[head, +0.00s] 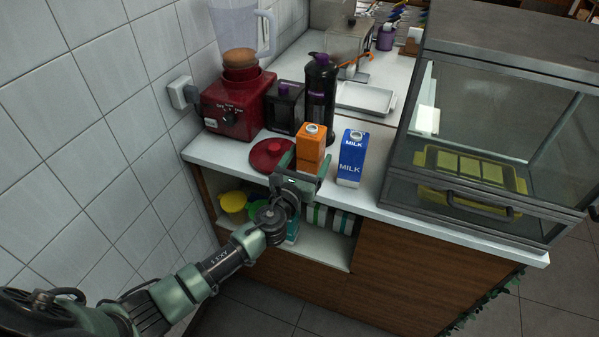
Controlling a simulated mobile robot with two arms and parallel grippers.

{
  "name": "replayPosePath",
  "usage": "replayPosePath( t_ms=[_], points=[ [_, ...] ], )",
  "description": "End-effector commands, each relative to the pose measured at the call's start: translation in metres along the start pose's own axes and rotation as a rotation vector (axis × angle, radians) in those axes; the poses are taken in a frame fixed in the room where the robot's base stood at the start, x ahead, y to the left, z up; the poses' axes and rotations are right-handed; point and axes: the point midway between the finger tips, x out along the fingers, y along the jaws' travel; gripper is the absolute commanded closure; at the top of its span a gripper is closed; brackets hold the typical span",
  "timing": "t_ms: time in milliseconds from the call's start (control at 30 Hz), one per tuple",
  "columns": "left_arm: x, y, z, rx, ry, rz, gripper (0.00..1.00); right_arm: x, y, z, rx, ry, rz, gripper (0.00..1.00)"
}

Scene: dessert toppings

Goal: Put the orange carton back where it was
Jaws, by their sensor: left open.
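The orange carton (311,143) stands upright on the white counter, just left of the blue milk carton (352,158). My left gripper (303,177) is open at the counter's front edge, in front of the orange carton. It overlaps the lower part of the carton in the picture, and I cannot tell whether it touches it. The carton's base is partly hidden behind the gripper. My right gripper is not in the head view.
A glass display case (500,130) blocks the right. An open shelf (322,243) below holds several items.

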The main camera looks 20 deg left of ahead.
Motion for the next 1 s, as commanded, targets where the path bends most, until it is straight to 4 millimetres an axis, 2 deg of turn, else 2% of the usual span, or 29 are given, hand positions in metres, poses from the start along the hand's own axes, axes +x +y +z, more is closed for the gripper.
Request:
replayPosePath(
  t_ms=[200, 400, 600, 833, 933, 967, 1000],
  points=[
    [-0.050, 0.000, -0.002, 0.000, 0.003, -0.002, 0.20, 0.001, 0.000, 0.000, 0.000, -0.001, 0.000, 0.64],
    [-0.085, 0.000, -0.001, 0.000, 0.001, -0.001, 0.20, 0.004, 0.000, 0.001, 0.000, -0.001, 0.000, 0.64],
    [-0.099, 0.000, 0.001, 0.000, -0.001, 0.000, 0.20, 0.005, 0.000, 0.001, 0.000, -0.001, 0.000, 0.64],
    [-0.100, 0.000, 0.000, -0.002, 0.001, 0.000, 0.20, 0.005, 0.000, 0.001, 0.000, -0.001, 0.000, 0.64],
    [-0.100, 0.005, -0.020, -0.054, 0.042, 0.012, 0.20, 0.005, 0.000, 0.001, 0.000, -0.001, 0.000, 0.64],
    [-0.100, 0.008, -0.032, -0.091, 0.068, 0.021, 0.20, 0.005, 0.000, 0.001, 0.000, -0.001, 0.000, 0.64],
    [-0.102, 0.013, -0.054, -0.157, 0.114, 0.039, 0.20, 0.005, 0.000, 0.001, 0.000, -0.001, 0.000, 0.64]
  ],
)
